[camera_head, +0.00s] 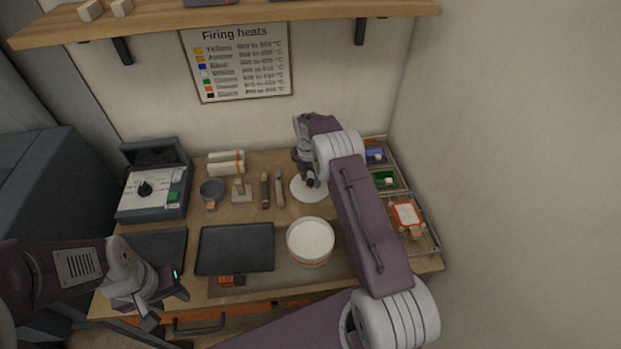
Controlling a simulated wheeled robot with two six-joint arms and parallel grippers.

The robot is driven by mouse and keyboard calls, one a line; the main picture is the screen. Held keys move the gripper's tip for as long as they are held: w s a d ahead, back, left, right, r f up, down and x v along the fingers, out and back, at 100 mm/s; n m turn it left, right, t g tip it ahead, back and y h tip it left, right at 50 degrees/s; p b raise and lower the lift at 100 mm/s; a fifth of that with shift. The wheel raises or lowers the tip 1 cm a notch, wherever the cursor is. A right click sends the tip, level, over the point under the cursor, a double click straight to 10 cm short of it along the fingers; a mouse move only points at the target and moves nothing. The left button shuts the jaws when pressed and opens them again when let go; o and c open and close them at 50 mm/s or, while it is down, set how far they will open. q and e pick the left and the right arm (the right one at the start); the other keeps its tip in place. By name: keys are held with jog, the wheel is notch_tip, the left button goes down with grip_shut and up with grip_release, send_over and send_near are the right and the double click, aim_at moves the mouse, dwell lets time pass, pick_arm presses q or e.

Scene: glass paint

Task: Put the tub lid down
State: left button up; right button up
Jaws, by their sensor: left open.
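The tub lid (300,193) is a white disc with a dark knob, at the back of the bench right of the middle. My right gripper (310,182) points down at its centre, fingertips at the knob, and looks shut on it. I cannot tell whether the lid touches the bench or hangs just above it. The tub (311,262) stands in front of it, round and uncovered, with white contents and an orange band. My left gripper (168,309) is open and empty at the bench's front left edge.
A dark tray (235,249) lies left of the tub. Compartments with coloured containers (384,179) line the right side, partly behind my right arm. A shelf (220,22) hangs above.

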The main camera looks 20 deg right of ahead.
aim_at(309, 182)
jog(key=shift+r, duration=0.4)
notch_tip(309, 182, up, 12)
jog(key=a+b, duration=0.1)
jog(key=shift+s+f, duration=0.2)
jog(key=shift+s, duration=0.15)
jog(key=s+a+m, duration=0.2)
jog(key=s+m, duration=0.6)
jog(key=s, duration=0.1)
jog(key=s+a+f+m, duration=0.1)
jog(key=s+a+m, duration=0.2)
jog(key=s+m, duration=0.5)
jog(key=s+a+f+m+y, duration=0.1)
jog(key=s+a+m, duration=0.2)
jog(key=s+m, duration=0.5)
jog(key=s, duration=0.3)
jog(key=shift+s+a+t+b, duration=0.15)
jog(key=shift+a+t+b, duration=0.1)
jog(key=shift+t+b, duration=0.05)
